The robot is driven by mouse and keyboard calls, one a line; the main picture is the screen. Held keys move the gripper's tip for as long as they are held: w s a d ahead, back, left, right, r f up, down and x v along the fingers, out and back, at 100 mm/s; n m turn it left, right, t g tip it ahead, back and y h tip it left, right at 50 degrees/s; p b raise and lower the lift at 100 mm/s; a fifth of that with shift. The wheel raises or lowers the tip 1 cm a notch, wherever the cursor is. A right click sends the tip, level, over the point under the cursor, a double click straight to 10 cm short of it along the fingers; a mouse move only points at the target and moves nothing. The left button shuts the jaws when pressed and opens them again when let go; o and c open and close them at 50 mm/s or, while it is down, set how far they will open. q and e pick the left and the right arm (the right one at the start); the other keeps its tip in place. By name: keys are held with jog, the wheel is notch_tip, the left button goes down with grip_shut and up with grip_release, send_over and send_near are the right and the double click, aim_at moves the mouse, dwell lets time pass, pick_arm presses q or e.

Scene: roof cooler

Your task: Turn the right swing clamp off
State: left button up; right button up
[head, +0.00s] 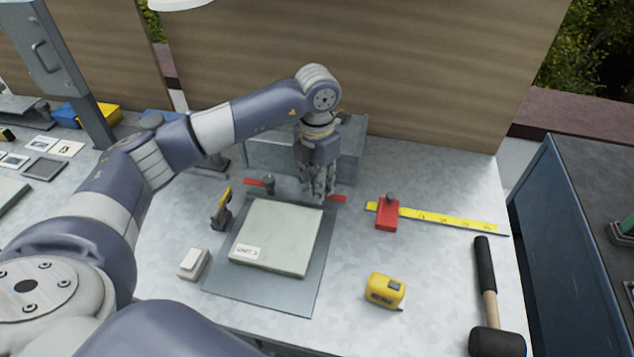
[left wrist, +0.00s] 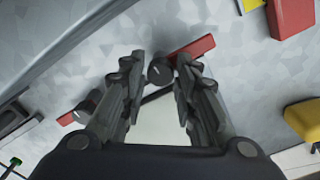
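The right swing clamp shows its red arm (head: 338,198) behind the back right corner of the pale panel (head: 280,237). In the left wrist view its dark round knob (left wrist: 160,73) lies between my fingertips, and its red arm (left wrist: 194,47) points right, away from the panel. My left gripper (head: 322,194) points down over this clamp and hides most of it in the head view. In the left wrist view the gripper (left wrist: 163,78) has its fingers apart on both sides of the knob; contact is unclear. The left swing clamp (head: 268,183) has its red arm pointing left. My right gripper is not in view.
A grey metal box (head: 350,150) stands close behind my gripper. A yellow tape measure (head: 385,291), a mallet (head: 490,300) and a black toggle-like tool (head: 221,213) are around the panel.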

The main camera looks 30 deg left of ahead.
pick_arm(q)
jog(key=shift+o, duration=0.3)
notch_tip(320, 180, up, 12)
dwell(0.5)
dwell(0.3)
